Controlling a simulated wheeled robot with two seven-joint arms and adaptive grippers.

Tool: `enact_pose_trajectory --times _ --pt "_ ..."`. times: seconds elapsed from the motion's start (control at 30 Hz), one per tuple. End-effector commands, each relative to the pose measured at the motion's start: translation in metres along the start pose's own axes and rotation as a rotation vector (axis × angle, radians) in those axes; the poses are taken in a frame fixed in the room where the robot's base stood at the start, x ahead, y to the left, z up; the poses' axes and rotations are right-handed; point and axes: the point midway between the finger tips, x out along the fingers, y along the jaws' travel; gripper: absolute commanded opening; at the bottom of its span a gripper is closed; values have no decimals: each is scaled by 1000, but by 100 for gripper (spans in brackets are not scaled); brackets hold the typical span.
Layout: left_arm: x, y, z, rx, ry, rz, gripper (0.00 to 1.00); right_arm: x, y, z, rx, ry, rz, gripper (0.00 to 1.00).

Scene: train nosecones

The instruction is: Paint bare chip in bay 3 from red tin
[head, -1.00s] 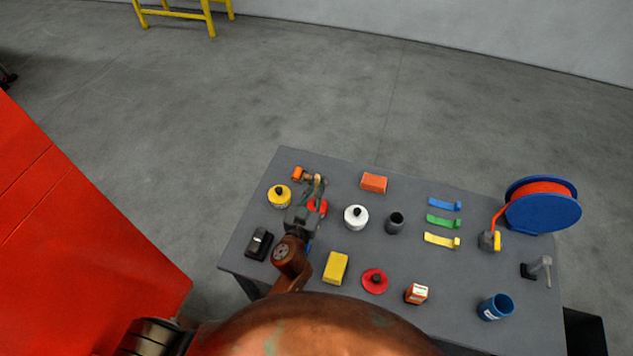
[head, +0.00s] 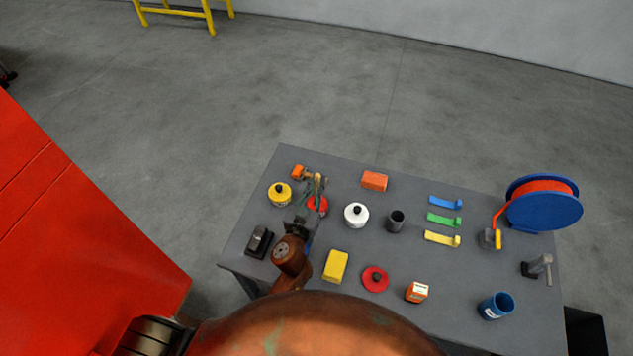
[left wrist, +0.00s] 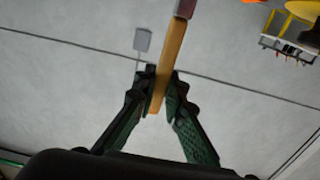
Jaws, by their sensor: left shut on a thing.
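My left gripper (head: 316,184) is over the left part of the grey table (head: 408,172). It is shut on a wooden-handled brush (left wrist: 170,62), whose handle runs up between the fingers in the left wrist view to a greyish end with a reddish tip. The red tin (head: 318,205) stands partly hidden behind the gripper; its top cannot be made out well. A red lid with a black knob (head: 375,279) lies apart near the front. The bare chip and bay 3 cannot be made out. My right gripper is not in view.
A yellow tin (head: 279,194) and a white tin (head: 356,215) flank the red tin. A dark cup (head: 395,222), an orange block (head: 374,181), a yellow block (head: 336,266) and a blue reel (head: 543,211) also stand on the table. A large red body (head: 75,235) is at left.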

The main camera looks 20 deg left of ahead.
Motion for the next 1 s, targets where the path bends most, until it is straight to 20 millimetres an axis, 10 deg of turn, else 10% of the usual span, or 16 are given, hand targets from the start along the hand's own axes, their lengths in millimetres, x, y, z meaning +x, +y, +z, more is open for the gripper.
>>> enact_pose_trajectory --times 1.0 --pt "0 0 9 0 -1 0 0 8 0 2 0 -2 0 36"
